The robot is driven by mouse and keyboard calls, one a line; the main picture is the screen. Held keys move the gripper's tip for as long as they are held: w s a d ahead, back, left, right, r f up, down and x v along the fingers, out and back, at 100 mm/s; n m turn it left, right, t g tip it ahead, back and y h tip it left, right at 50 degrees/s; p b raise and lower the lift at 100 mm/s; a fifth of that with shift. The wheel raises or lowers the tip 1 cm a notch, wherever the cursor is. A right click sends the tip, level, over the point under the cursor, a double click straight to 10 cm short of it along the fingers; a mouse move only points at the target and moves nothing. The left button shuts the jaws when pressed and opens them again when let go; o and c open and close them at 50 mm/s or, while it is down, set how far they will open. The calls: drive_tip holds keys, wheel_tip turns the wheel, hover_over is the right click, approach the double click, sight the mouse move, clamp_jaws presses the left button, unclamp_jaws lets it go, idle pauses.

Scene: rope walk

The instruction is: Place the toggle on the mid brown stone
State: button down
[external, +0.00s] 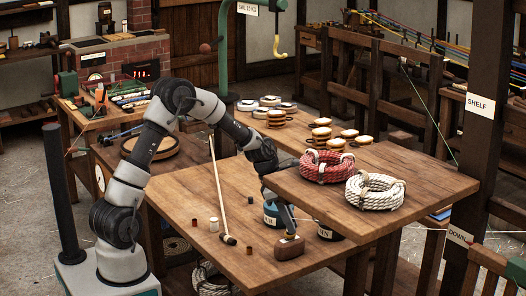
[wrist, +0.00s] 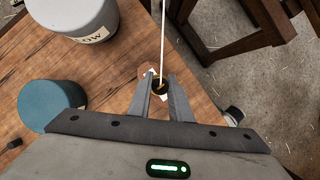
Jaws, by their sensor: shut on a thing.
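My gripper (wrist: 159,90) points down over the wooden workbench (external: 190,195). In the wrist view its fingers are closed around a small dark round piece (wrist: 160,86), which looks like the toggle. A brownish patch (wrist: 147,73) shows beneath the fingertips. In the external view my gripper (external: 287,228) is just over a brown block (external: 289,248), likely the mid brown stone, near the bench's front right. The toggle is too hidden there to make out, and I cannot tell whether it touches the block. A thin pale line (wrist: 163,35) runs up from the fingertips in the wrist view.
A teal tin (wrist: 50,105) and a pale tin (wrist: 75,14) stand beside my gripper. A long pale stick with a dark end (external: 220,190) and small cylinders (external: 213,224) are left of it.

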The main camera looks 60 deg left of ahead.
drive_tip(key=shift+f, duration=0.15)
drive_tip(key=c, duration=1.6)
unclamp_jaws()
